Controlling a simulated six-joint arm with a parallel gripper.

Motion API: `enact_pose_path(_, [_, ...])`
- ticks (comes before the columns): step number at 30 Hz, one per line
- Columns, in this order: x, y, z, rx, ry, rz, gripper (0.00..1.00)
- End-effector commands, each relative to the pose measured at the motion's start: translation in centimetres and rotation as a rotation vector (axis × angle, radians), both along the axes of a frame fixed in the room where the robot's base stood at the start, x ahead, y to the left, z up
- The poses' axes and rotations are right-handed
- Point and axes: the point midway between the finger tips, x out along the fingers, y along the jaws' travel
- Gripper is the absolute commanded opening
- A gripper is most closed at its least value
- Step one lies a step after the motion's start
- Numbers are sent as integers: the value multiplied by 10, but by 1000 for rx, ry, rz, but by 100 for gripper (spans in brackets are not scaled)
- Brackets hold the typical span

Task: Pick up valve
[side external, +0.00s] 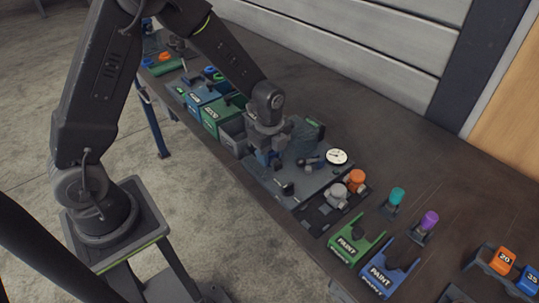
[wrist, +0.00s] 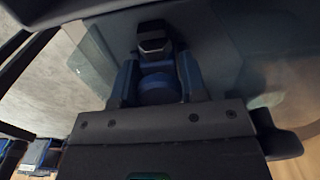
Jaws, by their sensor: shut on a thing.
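My gripper (side external: 268,156) is low over the grey plate (side external: 300,180) on the workbench, pointing down. In the wrist view its two dark fingers (wrist: 158,82) are shut on a dark blue, rounded part (wrist: 157,92), which I take to be the valve. A dark block with a faceted end (wrist: 153,38) shows just beyond it. The gripper hides most of the held part in the side view, and I cannot tell whether it touches the plate. Two other valve-like parts, one orange (side external: 356,178) and one grey (side external: 337,194), stand on a black tray to the right.
A white dial gauge (side external: 336,156) and dark pipe pieces lie on the plate close to my gripper's right. Green (side external: 222,114) and blue boxes stand close on its left. Green and blue paint holders (side external: 358,243) are at the right front. The bench behind is clear.

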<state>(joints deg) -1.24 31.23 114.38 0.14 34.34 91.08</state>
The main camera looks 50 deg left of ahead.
Motion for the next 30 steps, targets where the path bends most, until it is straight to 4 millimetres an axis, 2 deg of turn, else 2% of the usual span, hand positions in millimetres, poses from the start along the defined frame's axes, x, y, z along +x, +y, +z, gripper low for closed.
enact_pose_path(8, [1, 0, 11, 0, -4, 0, 8])
enact_pose_path(14, [1, 0, 41, -1, -7, 0, 8])
enact_pose_path(24, [-29, 63, 82, -1, -4, 7, 8])
enact_pose_path(30, [-43, 91, 101, -1, -2, 4, 8])
